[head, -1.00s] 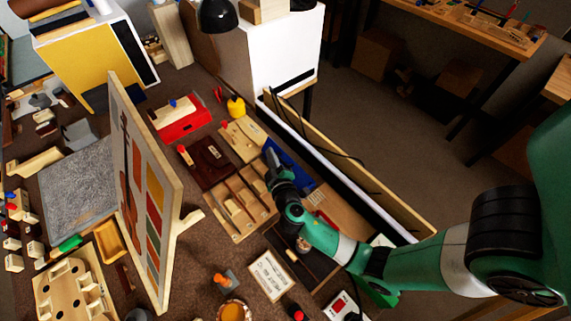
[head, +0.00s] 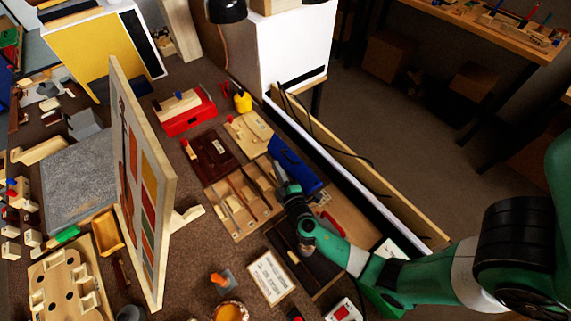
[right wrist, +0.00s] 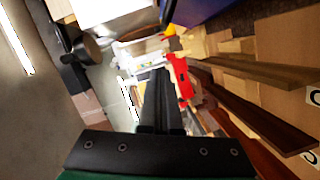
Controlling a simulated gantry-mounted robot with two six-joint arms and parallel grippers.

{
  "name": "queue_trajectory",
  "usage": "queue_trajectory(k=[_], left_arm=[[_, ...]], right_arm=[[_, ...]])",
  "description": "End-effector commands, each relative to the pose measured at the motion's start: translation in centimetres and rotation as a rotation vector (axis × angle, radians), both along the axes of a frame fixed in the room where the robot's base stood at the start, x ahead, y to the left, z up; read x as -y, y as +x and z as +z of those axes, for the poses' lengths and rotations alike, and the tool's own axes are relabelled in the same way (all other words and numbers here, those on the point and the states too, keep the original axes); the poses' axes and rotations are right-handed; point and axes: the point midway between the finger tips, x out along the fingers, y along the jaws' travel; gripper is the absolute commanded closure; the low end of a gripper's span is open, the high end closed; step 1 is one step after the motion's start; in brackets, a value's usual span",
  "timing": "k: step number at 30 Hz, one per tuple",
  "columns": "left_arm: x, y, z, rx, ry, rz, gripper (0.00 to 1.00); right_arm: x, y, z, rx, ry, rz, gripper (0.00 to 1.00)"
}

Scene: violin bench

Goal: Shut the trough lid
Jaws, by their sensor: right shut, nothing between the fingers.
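A flat blue panel (head: 297,163), which looks like the trough lid, stands at the right side of the bench near the long edge. It appears tilted up; its hinge and the trough under it are hard to make out. Part of a dark blue surface, likely the same panel, shows at the top of the right wrist view (right wrist: 198,12). My right gripper (head: 280,172) is just left of the panel's lower part, over the edge of a wooden compartment tray. Its dark fingers (right wrist: 160,100) are shut and empty. I cannot tell whether they touch the panel. My left gripper is out of view.
The wooden compartment tray (head: 232,226) lies left of my right gripper. A dark brown board (head: 210,158) and a light wooden board (head: 248,135) lie behind it. A tall upright panel with coloured patches (head: 148,190) stands at the left. A wooden rail (head: 360,180) runs along the bench's right edge.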

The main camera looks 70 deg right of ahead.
Motion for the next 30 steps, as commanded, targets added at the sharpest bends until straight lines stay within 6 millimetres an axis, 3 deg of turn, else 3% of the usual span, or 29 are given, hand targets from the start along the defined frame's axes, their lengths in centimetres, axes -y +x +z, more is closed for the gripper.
queue_trajectory(k=[2, 9, 30], left_arm=[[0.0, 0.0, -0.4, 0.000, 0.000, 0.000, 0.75], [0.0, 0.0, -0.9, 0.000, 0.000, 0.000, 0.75], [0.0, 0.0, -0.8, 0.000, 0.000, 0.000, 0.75]], right_arm=[[1.4, 1.0, -0.3, 0.000, -0.001, -0.004, 1.00], [3.7, -1.0, -1.6, 0.000, 0.000, -0.003, 1.00], [4.2, -1.3, -1.5, 0.022, 0.036, 0.000, 1.00]])
